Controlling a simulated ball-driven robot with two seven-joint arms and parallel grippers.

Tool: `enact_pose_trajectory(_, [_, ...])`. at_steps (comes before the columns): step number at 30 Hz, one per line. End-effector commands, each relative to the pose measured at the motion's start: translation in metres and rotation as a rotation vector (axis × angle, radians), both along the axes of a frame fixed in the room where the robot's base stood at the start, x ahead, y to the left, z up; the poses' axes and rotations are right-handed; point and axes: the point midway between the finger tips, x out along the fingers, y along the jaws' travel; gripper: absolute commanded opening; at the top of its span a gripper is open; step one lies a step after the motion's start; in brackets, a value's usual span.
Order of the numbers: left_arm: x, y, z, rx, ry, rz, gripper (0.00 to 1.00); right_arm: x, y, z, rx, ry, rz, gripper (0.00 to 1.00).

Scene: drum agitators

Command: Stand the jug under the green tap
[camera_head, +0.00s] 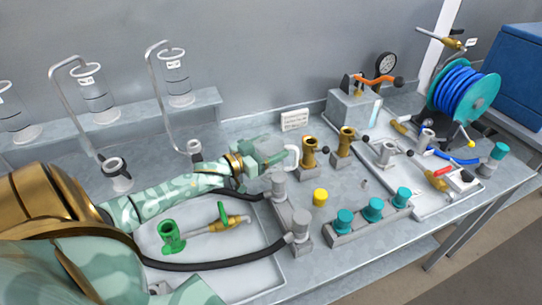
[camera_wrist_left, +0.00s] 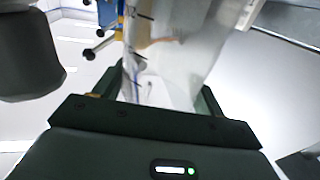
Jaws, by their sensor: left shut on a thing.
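My left gripper (camera_head: 272,152) reaches over the bench from the left and is shut on the jug. In the left wrist view the jug (camera_wrist_left: 170,55) is clear and pale with dark marks on its wall, held between the fingers (camera_wrist_left: 160,100). In the head view the gripper hides most of the jug; only a white loop, seemingly its handle, shows at the right. The green tap (camera_head: 228,222), brass with a green lever and a green end fitting (camera_head: 172,237), lies over a shallow grey tray, nearer than the gripper. My right gripper is not in view.
A black hose (camera_head: 215,264) curves around the tray (camera_head: 268,272). Grey posts (camera_head: 301,228), a yellow cap (camera_head: 320,197) and teal caps (camera_head: 373,208) stand to the right. Brass fittings (camera_head: 309,150) stand just past the gripper. A blue hose reel (camera_head: 462,92) is at the far right.

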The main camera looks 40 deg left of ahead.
Motion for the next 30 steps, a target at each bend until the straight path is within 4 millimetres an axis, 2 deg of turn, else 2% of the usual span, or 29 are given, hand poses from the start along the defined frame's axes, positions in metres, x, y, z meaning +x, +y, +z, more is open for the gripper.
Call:
enact_pose_trajectory(1, [-0.001, 0.0, -0.015, -0.002, 0.007, 0.001, 0.36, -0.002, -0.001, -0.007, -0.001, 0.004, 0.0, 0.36])
enact_pose_trajectory(3, [-0.001, -0.001, -0.025, -0.003, 0.006, 0.001, 0.36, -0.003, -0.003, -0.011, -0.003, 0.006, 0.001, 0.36])
enact_pose_trajectory(14, [-0.001, -0.001, -0.028, 0.0, 0.003, 0.0, 0.36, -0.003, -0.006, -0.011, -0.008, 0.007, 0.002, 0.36])
enact_pose_trajectory(15, [-0.001, -0.001, -0.028, 0.0, 0.003, -0.001, 0.79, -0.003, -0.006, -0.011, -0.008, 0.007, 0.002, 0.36])
enact_pose_trajectory(17, [-0.001, -0.001, -0.027, 0.0, 0.003, -0.001, 0.92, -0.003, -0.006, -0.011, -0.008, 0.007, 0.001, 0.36])
enact_pose_trajectory(26, [-0.001, -0.001, -0.024, 0.0, 0.003, 0.0, 0.92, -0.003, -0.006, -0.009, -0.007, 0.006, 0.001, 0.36])
enact_pose_trajectory(30, [-0.019, 0.004, -0.024, -0.001, 0.007, 0.0, 0.92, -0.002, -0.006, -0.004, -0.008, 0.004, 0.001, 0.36])
